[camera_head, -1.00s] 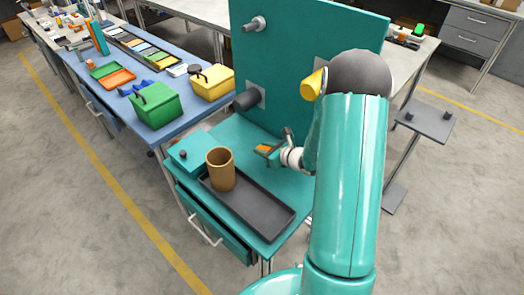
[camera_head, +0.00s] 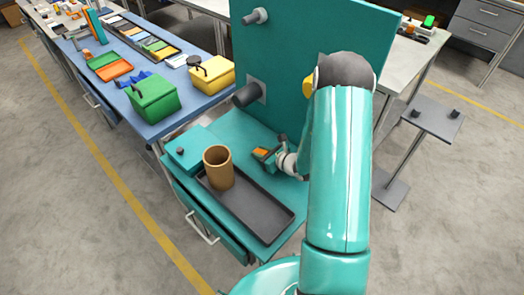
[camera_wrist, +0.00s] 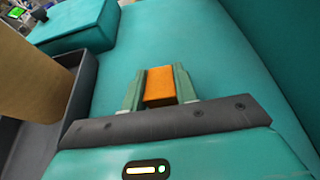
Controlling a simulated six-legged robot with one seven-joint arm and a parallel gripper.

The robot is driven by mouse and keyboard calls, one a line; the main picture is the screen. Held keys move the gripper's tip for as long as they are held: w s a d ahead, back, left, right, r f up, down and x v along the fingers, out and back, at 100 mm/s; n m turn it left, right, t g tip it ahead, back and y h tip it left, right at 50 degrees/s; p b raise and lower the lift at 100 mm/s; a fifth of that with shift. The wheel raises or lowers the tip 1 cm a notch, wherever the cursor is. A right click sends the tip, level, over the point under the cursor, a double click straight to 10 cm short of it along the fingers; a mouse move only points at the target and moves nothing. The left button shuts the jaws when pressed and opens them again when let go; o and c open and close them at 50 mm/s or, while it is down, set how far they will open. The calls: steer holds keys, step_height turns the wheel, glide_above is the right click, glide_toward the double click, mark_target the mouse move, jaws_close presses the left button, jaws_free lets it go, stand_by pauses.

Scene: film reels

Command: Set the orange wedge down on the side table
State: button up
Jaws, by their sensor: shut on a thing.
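The orange wedge (camera_wrist: 159,85) is between the two fingers of my gripper (camera_wrist: 160,90) in the wrist view. In the head view, my gripper (camera_head: 266,154) with the wedge (camera_head: 261,152) is over the teal bench top, behind the dark tray. My gripper is shut on the wedge. I cannot tell how far the wedge is above the bench. A small grey side table (camera_head: 433,118) with two dark blocks on it stands at the right in the head view, beyond my arm. My gripper is well to its left.
A brown cylinder (camera_head: 218,168) stands in the dark tray (camera_head: 262,218), left of my gripper. A teal upright panel (camera_head: 300,60) with dark pegs rises behind my gripper. A blue table (camera_head: 160,125) with green and yellow boxes is at the left. Floor between bench and side table is clear.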

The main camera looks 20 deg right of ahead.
steer(key=shift+s+r, duration=0.15)
steer(key=shift+s, duration=0.05)
steer(key=shift+w+f, duration=0.1)
steer(key=shift+f, duration=0.1)
steer(key=o, duration=0.9)
steer(key=shift+c, duration=0.2)
steer(key=shift+o, duration=0.9)
